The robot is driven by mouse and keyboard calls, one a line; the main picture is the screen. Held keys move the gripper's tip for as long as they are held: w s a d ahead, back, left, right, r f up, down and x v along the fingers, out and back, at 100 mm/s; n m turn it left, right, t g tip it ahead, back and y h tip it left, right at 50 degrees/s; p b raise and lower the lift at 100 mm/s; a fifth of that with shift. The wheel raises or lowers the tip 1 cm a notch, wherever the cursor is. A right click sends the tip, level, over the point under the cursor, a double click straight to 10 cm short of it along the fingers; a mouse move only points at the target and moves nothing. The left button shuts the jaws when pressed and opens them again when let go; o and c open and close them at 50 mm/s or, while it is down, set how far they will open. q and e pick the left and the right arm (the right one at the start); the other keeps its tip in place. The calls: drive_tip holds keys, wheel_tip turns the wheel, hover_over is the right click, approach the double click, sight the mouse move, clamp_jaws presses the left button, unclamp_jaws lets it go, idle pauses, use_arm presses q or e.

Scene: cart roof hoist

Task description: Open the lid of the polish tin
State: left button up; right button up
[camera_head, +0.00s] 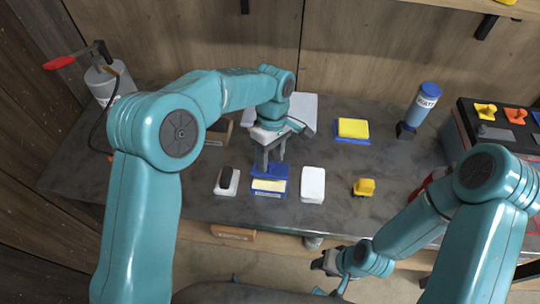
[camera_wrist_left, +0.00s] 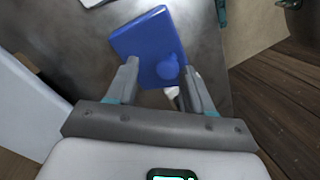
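The polish tin, which I take to be the blue box with a pale front band (camera_head: 268,186), stands near the front edge of the worktop. My left gripper (camera_head: 273,163) points down at its back part. In the left wrist view a blue slab with a round bump (camera_wrist_left: 146,42), seemingly its lid, lies at and beyond the fingertips. The fingers of my left gripper (camera_wrist_left: 163,84) are spread apart, with no clear grip on the slab. Whether the lid is raised is unclear. My right gripper (camera_head: 327,261) is low in front of the worktop, its finger gap unclear.
A white block with a black piece (camera_head: 226,182) and a white block (camera_head: 313,185) flank the tin. A yellow item (camera_head: 364,187), a yellow block on blue (camera_head: 352,129) and a blue-capped bottle (camera_head: 423,103) stand to the right. A canister (camera_head: 103,82) stands left.

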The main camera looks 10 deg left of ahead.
use_arm(q)
drive_tip(key=shift+w+d, duration=0.1)
drive_tip(key=shift+w+r, duration=0.2)
drive_tip(key=p+v, duration=0.2)
drive_tip(key=v, duration=1.3)
drive_tip(key=shift+s+r, duration=0.15)
drive_tip(key=shift+r, duration=0.3)
